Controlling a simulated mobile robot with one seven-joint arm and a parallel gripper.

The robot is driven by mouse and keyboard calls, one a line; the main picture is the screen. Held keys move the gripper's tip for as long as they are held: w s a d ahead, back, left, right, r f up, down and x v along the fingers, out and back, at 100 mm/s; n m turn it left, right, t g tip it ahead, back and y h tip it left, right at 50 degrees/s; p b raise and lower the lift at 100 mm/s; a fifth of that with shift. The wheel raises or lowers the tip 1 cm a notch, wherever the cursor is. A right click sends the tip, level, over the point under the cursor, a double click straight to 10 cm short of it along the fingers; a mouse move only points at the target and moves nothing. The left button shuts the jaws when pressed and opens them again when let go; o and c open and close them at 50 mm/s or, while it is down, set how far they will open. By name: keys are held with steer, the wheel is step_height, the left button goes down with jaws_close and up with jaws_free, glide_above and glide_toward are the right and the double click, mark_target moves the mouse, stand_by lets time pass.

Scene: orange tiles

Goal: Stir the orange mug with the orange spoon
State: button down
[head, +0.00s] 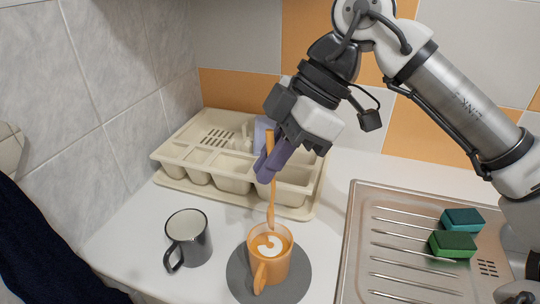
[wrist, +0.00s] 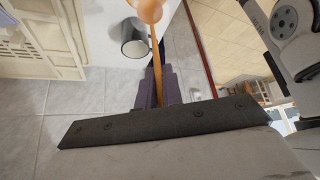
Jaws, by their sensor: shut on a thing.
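The orange mug (head: 270,258) stands upright on a round grey mat (head: 297,285), with a white and brown latte pattern on the drink inside. My gripper (head: 270,166) is above the mug, its purple fingers shut on the orange spoon (head: 271,205). The spoon hangs nearly upright with its bowl end down, just over or at the mug's rim; I cannot tell whether it dips into the drink.
A dark grey mug (head: 188,238) stands left of the orange mug. A cream dish rack (head: 170,157) stands behind, against the tiled wall. A steel drainer (head: 390,270) with two green sponges (head: 453,243) lies right. Some white counter is bare between them.

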mark_target(272, 216)
steer(key=shift+f+b, duration=4)
steer(key=shift+f, duration=1.6)
steer(key=shift+d, duration=0.15)
